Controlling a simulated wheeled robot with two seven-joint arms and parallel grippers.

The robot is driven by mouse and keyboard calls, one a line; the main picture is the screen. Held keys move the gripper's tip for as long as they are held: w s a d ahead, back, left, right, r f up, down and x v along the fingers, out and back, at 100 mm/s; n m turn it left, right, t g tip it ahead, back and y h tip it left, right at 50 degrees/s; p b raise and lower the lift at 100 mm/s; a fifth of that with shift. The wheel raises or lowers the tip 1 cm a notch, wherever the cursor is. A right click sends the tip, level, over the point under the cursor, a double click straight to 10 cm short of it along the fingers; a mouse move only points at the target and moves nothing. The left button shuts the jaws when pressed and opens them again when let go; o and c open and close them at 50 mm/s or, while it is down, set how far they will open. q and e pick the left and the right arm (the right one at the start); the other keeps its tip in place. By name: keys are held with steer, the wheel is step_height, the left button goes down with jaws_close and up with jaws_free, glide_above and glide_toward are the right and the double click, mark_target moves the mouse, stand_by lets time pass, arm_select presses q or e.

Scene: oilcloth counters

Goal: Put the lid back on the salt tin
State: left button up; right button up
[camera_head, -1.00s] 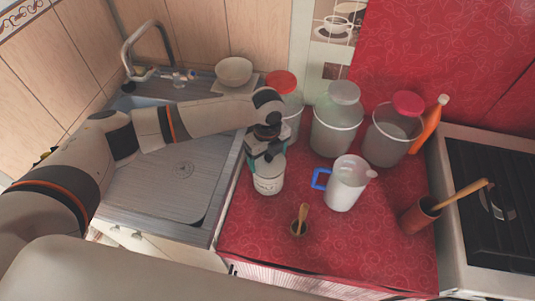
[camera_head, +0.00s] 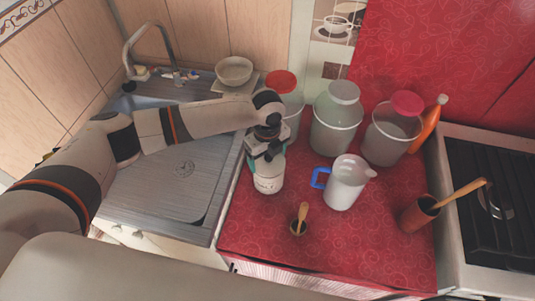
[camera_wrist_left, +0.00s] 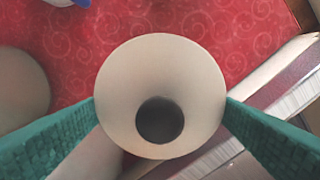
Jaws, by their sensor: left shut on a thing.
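The salt tin (camera_head: 268,182), a pale round tin with a label, stands upright on the red counter near the sink edge. My left gripper (camera_head: 266,158) is directly above it, pointing down, with its teal fingers on either side of the tin's top. In the left wrist view the teal fingers are shut on the round cream lid (camera_wrist_left: 160,72), which has a dark knob in its middle. The lid hides what lies under it, so I cannot tell whether it touches the tin's rim. My right gripper is not in view.
A white jug (camera_head: 346,184) with a blue handle stands right of the tin. Large canisters (camera_head: 335,125) line the back. The sink (camera_head: 165,180) is left, the stove (camera_head: 495,205) right. Red oilcloth is free at the front.

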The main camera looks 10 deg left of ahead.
arm_select(q)
steer(key=shift+p, duration=0.3)
stand_by(0.5)
stand_by(0.4)
steer(key=o, duration=0.8)
steer(key=shift+r, duration=0.1)
steer(key=shift+r+p, duration=3.4)
steer(key=shift+p, duration=0.2)
jaws_close()
